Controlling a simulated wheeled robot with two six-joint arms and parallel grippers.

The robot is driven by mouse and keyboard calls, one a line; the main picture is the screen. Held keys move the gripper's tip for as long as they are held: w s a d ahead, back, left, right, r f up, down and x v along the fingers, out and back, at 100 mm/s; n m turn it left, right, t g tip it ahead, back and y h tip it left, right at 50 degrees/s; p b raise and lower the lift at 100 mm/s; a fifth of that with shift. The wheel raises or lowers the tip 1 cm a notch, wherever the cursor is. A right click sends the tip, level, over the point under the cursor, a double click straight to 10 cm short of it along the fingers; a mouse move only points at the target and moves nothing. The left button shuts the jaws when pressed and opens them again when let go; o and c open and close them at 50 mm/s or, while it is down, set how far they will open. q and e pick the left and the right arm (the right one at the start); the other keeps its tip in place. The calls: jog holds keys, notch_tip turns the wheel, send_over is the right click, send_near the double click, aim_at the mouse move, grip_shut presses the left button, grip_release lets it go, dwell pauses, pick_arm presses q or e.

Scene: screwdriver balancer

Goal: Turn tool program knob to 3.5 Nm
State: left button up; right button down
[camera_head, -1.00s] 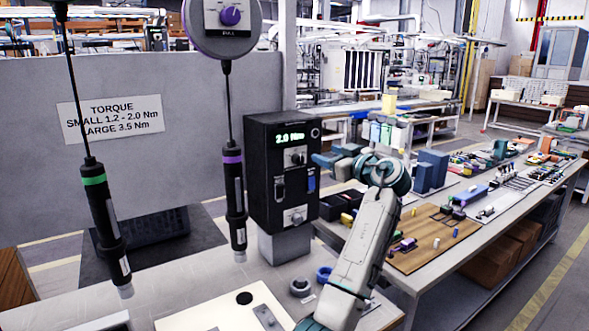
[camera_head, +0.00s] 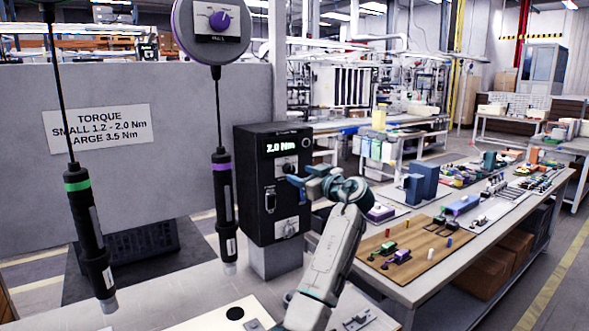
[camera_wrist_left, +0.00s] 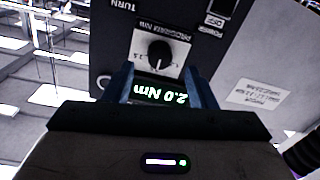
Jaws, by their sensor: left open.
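A black controller box (camera_head: 255,212) stands on a grey post, its green display (camera_head: 283,147) reading 2.0 Nm. The program knob (camera_wrist_left: 159,54) is a black dial on a white plate marked PROGRAM Nm, upside down in the left wrist view; it also shows under the display in the head view (camera_head: 287,168). My left gripper (camera_head: 293,181) is in front of the box face, close to the knob. In the left wrist view its open blue fingers (camera_wrist_left: 160,74) stand on either side of the display, with the knob just beyond them and no contact visible. My right gripper is out of view.
Two hanging screwdrivers, green-ringed (camera_head: 88,225) and purple-ringed (camera_head: 222,195), hang left of the box. A round balancer (camera_head: 215,30) hangs above. A wall sign (camera_head: 100,125) reads small 1.2 - 2.0 Nm, large 3.5 Nm. A bench (camera_head: 440,275) with parts lies to the right.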

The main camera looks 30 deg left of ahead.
aim_at(292, 170)
pick_arm(q)
jog(key=shift+p+x, duration=0.5)
jog(key=shift+x, duration=1.55)
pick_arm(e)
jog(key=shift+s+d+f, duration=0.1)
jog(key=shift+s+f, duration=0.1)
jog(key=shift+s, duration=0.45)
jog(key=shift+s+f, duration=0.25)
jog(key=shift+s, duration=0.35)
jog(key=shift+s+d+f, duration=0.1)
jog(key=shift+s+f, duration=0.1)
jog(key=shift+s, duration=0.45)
pick_arm(q)
jog(key=c, duration=1)
jog(key=shift+o, duration=0.2)
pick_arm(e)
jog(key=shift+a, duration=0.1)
